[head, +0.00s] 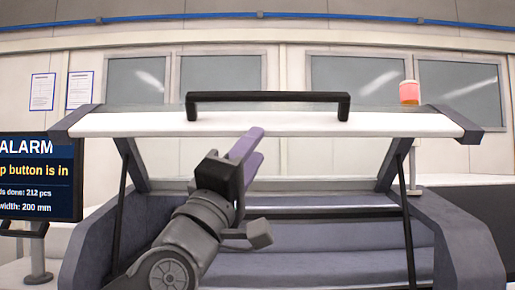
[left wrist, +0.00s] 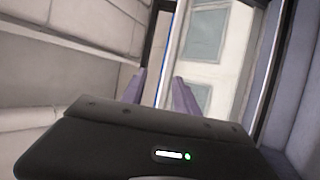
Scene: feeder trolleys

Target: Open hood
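The hood (head: 270,124) is raised in the head view, with its white front edge high and the space beneath it showing. A black bar handle (head: 268,97) runs along its front edge. Dark struts stand at both sides under it. My left gripper (head: 250,150) is just below the front edge, under the handle, and does not hold the handle. Its two purple fingers look apart, with a gap between them in the left wrist view (left wrist: 158,90), and nothing shows between them. My right gripper is not in view.
A screen reading ALARM (head: 38,178) stands at the left. A red-orange lamp (head: 409,92) is at the right behind the hood. Grey-purple side walls (head: 462,245) flank the machine's open interior. A wall with windows is behind.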

